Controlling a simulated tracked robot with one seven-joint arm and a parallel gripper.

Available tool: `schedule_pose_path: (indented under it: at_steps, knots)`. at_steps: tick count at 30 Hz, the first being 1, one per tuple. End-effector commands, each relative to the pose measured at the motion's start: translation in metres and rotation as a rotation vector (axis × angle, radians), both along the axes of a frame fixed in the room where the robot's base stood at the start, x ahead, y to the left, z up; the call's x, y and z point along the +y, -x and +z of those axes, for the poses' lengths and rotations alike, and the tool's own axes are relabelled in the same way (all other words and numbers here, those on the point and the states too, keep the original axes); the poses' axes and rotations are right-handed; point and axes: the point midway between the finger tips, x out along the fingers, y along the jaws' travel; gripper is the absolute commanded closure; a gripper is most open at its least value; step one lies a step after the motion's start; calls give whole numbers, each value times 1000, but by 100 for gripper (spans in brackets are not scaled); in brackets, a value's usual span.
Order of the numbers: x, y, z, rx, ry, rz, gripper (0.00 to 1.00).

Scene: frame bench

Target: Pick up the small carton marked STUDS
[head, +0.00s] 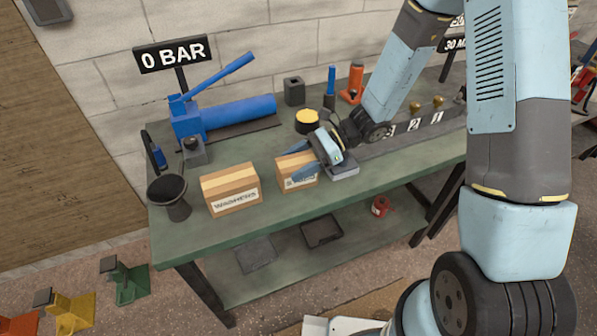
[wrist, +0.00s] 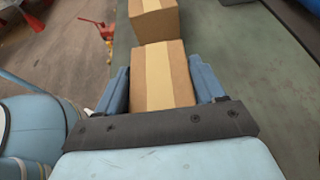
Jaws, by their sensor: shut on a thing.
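The small carton marked STUDS (head: 291,163) is a brown box with a pale tape strip on top, on the green bench; its label is partly covered by my gripper in the head view. My gripper (head: 306,163) reaches it from the right, with its blue fingers at the carton's sides. In the wrist view the carton (wrist: 163,80) sits between the two fingers of my gripper (wrist: 163,85), which are shut on it. I cannot tell whether the carton is clear of the bench top.
The larger carton marked WASHERS (head: 231,192) stands just left of it and shows beyond it in the wrist view (wrist: 153,22). A dark cup (head: 170,195) is at the bench's left corner. A blue hand pump (head: 225,115) and a yellow-topped puck (head: 307,120) stand behind.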

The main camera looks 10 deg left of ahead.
Motion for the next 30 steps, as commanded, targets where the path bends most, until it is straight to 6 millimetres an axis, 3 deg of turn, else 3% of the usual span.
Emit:
schedule_pose_path:
  at_steps: [14, 23, 30]
  knots:
    - [0, -1, 0, -2, 0, -1, 97]
    - [0, -1, 2, -2, -1, 0, 97]
    - [0, -1, 21, -4, -2, 1, 97]
